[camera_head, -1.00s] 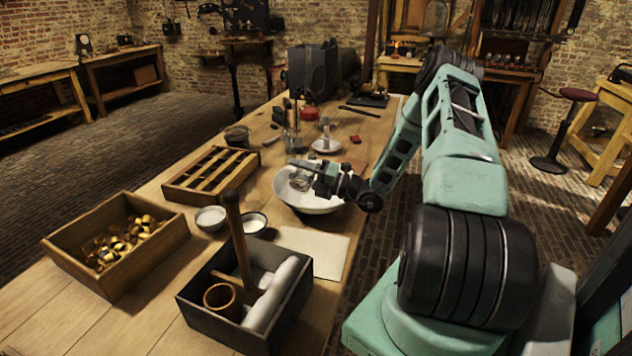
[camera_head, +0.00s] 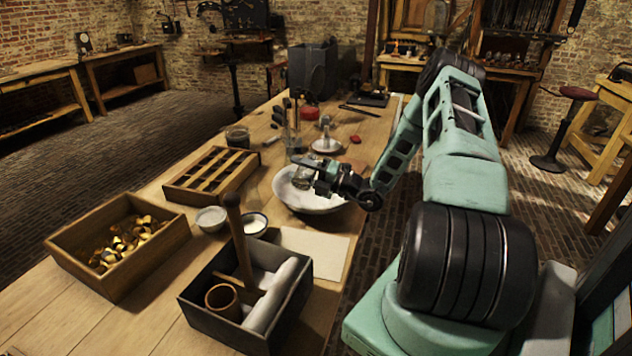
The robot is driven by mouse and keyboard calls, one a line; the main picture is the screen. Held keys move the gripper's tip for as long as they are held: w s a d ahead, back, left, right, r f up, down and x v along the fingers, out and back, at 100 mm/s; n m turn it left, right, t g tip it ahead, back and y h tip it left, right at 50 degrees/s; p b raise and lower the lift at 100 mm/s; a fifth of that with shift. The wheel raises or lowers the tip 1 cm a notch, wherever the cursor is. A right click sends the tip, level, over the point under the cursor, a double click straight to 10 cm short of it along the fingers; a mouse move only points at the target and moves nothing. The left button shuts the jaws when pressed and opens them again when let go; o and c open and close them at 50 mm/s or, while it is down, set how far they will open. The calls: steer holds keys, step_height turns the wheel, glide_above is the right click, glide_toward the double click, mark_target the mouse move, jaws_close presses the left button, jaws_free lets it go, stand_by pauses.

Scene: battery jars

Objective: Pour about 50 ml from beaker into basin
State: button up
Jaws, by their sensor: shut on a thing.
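A wide white basin (camera_head: 322,203) stands on the workbench near its right edge. My gripper (camera_head: 310,176) is over the basin, coming in from the right. It is shut on a small clear glass beaker (camera_head: 303,178), held above the basin's left and middle part. The gripper hides part of the beaker, and I cannot tell its exact tilt or the liquid level in it. I cannot make out a stream of liquid.
A slotted wooden tray (camera_head: 211,175) lies left of the basin. Two small white bowls (camera_head: 211,219) sit in front of it. A dark box (camera_head: 246,307) with a mallet and a roll, and a wooden crate (camera_head: 118,247) of brass pieces, stand nearer. A small dish (camera_head: 326,146) is behind.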

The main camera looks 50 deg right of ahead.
steer(key=shift+w+d+r+m, duration=0.1)
steer(key=shift+d+m, duration=0.15)
steer(key=shift+m, duration=0.05)
steer(key=shift+s+a+f+n+b, duration=0.25)
steer(key=shift+a+f+n+b, duration=0.5)
steer(key=shift+b, duration=0.25)
steer(key=shift+n+y, duration=0.3)
steer(key=shift+n, duration=0.45)
steer(key=n, duration=0.1)
steer(key=n+g+p, duration=0.1)
steer(key=shift+r+n, duration=0.3)
steer(key=shift+r, duration=0.1)
steer(key=shift+f+n+y, duration=0.4)
steer(key=shift+f+n, duration=0.15)
steer(key=shift+n, duration=0.55)
